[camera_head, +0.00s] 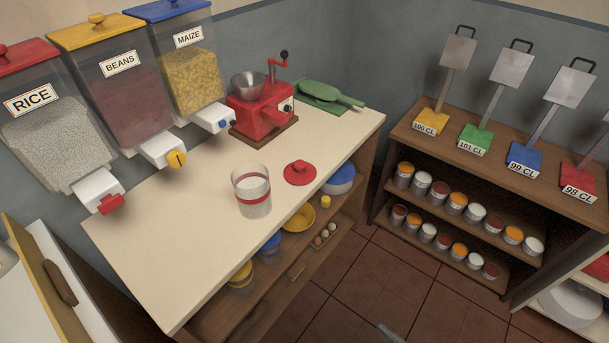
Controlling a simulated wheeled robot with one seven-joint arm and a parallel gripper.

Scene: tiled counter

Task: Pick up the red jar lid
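The red jar lid (300,174) lies flat on the pale counter (185,245), knob up, near the counter's front edge. A clear glass jar (252,194) with a red band stands to its left, apart from it. The jar is open at the top and has pale contents in its lower part. Only a small grey piece, which I cannot identify, shows at the bottom edge.
A red grinder (262,108) stands behind the lid, with a green scoop (325,96) to its right. Rice (60,130), beans (135,95) and maize (190,75) dispensers hang at the back left. A shelf unit (485,170) with several cans stands right. The counter's front left is clear.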

